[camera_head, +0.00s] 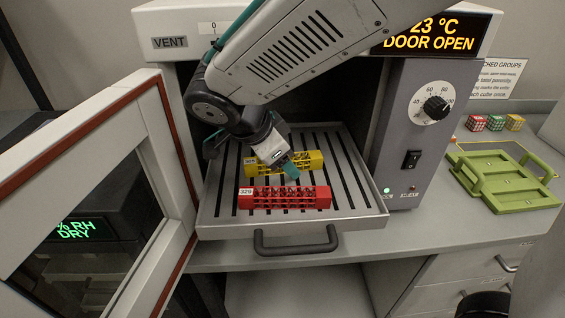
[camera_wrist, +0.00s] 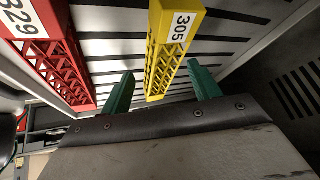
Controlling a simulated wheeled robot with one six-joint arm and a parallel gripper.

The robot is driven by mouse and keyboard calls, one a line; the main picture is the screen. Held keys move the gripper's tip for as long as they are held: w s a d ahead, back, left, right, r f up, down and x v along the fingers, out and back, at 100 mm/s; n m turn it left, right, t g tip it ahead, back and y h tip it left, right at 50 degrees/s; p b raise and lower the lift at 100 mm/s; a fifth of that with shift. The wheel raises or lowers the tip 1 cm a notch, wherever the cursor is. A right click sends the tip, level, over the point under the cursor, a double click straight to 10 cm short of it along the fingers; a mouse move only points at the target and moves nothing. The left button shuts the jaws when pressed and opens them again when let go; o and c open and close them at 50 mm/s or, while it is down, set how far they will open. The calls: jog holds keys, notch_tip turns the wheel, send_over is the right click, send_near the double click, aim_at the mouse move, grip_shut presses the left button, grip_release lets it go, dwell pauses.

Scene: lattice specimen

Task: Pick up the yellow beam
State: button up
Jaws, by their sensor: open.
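The yellow beam (camera_head: 305,160) is a lattice bar lying on the slotted pull-out tray (camera_head: 225,210) of the open chamber. In the wrist view the yellow beam (camera_wrist: 172,55) shows a white label reading 305. My gripper (camera_head: 290,172) is over the tray at the yellow beam. Its two green fingertips (camera_wrist: 163,88) are open, one on each side of the yellow beam in the wrist view. I cannot tell whether they touch it. Part of the beam is hidden behind my gripper in the head view.
A red lattice beam (camera_head: 285,198) labelled 329 lies in front of the yellow one, and shows at left in the wrist view (camera_wrist: 50,50). The chamber door (camera_head: 95,190) stands open at left. A green rack (camera_head: 505,180) and several small cubes (camera_head: 495,123) sit on the right counter.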

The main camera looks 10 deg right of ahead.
jog(key=c, duration=1.3)
jog(key=shift+r, duration=0.1)
